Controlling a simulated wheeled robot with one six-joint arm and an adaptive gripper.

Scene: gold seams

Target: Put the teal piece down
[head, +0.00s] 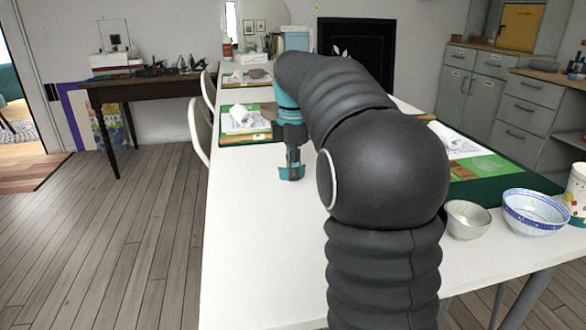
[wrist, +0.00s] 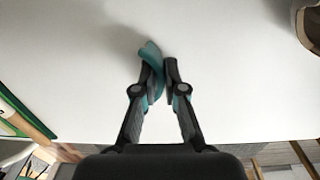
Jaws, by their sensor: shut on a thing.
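The teal piece (wrist: 151,52) is a thin, curved shard held between the fingertips of my gripper (wrist: 158,72) in the wrist view. It sticks out past the tips, mostly on the left side. My gripper (head: 291,168) hangs pointing down over the bare white table (head: 250,250) in the head view. Teal shows at its lower end, where I cannot tell the piece from the gripper's own teal parts. I cannot tell whether the piece touches the table top.
Green mats (head: 232,140) with white rolls and papers lie farther back on the left. The table's near left part is clear. My arm hides its middle.

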